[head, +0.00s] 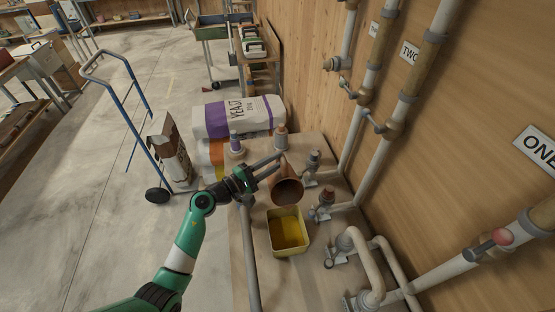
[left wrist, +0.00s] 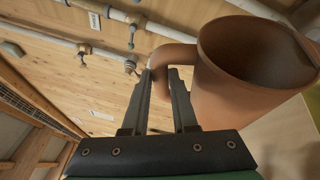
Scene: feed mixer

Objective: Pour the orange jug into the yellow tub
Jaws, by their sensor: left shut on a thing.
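The orange jug (head: 287,189) is a brown-orange vessel, tilted with its open mouth facing the yellow tub. My left gripper (head: 268,166) is shut on the jug's handle. In the left wrist view the two fingers (left wrist: 162,88) close around the handle, and the jug (left wrist: 240,85) fills the upper right with its rim facing right. The yellow tub (head: 270,229) stands on the bench just below the jug and has yellow-amber contents in it. No stream between the jug and the tub is visible. My right gripper is not in view.
Pipes with valves (head: 325,205) stand close to the right of the tub. Yeast sacks (head: 232,117) are stacked beyond. A blue hand truck (head: 128,115) stands on the left floor.

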